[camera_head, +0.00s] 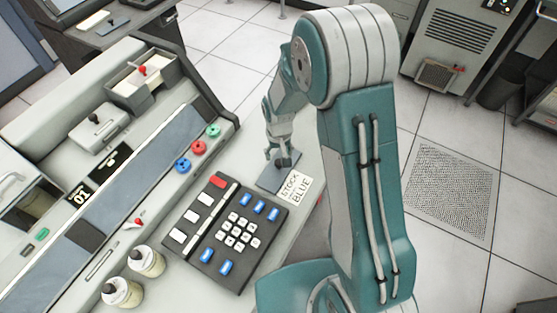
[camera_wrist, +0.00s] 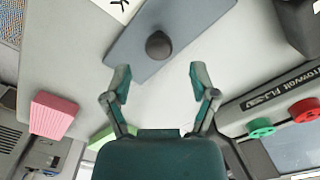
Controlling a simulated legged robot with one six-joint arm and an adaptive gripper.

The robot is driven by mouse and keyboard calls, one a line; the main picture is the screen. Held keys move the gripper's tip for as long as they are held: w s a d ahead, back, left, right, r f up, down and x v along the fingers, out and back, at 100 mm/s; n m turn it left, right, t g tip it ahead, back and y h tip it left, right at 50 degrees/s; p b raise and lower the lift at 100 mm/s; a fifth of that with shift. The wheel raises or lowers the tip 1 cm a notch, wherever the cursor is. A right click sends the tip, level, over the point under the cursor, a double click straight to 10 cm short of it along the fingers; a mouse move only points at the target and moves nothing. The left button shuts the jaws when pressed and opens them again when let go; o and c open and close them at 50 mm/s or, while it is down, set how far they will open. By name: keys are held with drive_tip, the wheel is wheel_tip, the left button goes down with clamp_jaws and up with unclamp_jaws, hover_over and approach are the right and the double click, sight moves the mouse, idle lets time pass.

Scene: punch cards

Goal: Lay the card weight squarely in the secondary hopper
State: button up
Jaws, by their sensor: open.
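The card weight (camera_head: 269,183) is a flat grey-blue plate lying on the light console top beside the "STOCK BLUE" note. The wrist view shows the plate (camera_wrist: 205,22) with a dark round knob (camera_wrist: 158,45) on it. My gripper (camera_head: 279,157) is above the plate, its fingers spread. In the wrist view my gripper (camera_wrist: 158,82) is open and empty, with the knob roughly centred just beyond its fingertips. A grey open-topped hopper (camera_head: 166,70) with pale cards and a red knob stands at the upper left; no label tells whether it is the secondary one.
A dark keypad (camera_head: 226,232) is close to the weight. Green, red and blue spools (camera_head: 199,147) line the console. The note (camera_head: 295,190) lies beside the plate. A pale block with a dark knob (camera_head: 94,118) is before the hopper. A pink block (camera_wrist: 52,115) shows in the wrist view.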

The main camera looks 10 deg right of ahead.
wheel_tip(320, 180, up, 7)
wheel_tip(320, 180, up, 7)
drive_tip(key=t, duration=0.1)
hover_over(279, 162)
drive_tip(key=s+d, duration=0.2)
drive_tip(key=s+d+r+t, duration=0.1)
drive_tip(key=s+d+r, duration=0.1)
drive_tip(key=s+r, duration=0.45)
drive_tip(key=s+d+r+m+t, duration=0.1)
drive_tip(key=s+d+r+t, duration=0.2)
drive_tip(key=s+r, duration=0.6)
drive_tip(key=s, duration=0.3)
drive_tip(key=shift+d+t, duration=0.3)
drive_tip(key=shift+d, duration=0.1)
drive_tip(key=shift+o, duration=0.5)
drive_tip(key=shift+s, duration=0.25)
drive_tip(key=shift+s, duration=0.1)
